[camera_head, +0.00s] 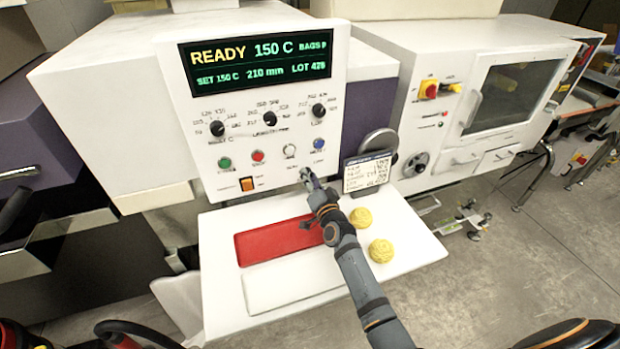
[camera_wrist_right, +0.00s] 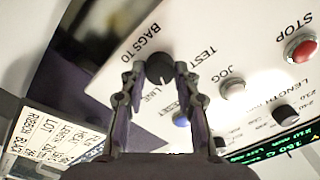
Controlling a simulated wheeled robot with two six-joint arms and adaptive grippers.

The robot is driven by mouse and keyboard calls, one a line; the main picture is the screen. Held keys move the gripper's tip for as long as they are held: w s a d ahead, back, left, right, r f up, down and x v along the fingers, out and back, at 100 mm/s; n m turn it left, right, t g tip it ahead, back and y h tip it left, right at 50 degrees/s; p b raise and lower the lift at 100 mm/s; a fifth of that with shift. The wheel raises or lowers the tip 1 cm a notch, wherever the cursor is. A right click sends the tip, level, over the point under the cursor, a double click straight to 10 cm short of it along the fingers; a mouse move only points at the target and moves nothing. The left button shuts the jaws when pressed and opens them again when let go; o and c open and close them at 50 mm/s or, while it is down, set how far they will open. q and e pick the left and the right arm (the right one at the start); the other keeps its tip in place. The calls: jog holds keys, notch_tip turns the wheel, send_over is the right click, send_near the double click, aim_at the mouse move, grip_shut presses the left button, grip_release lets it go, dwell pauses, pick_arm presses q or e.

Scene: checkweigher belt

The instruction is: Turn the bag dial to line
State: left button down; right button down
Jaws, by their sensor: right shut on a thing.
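The bag dial (camera_wrist_right: 160,67) is a round black knob on the white panel in the wrist view, with lettering BAGS TO and LINE beside it. My right gripper (camera_head: 307,176) reaches the lower right of the panel in the head view and covers the dial there. In the wrist view its two fingertips stand on either side of the dial, and the gripper is shut on it. My left gripper is not in view.
The display (camera_head: 258,62) reads READY 150 C. Coloured buttons, such as the red stop button (camera_head: 257,156), sit beside the dial. A small card (camera_head: 367,173) stands at right.

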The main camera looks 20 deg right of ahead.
jog(key=shift+m, duration=0.6)
jog(key=c, duration=1)
grip_release()
jog(key=shift+s, duration=0.1)
jog(key=s, duration=1.1)
jog(key=shift+s+d, duration=0.25)
jog(key=shift+s, duration=0.15)
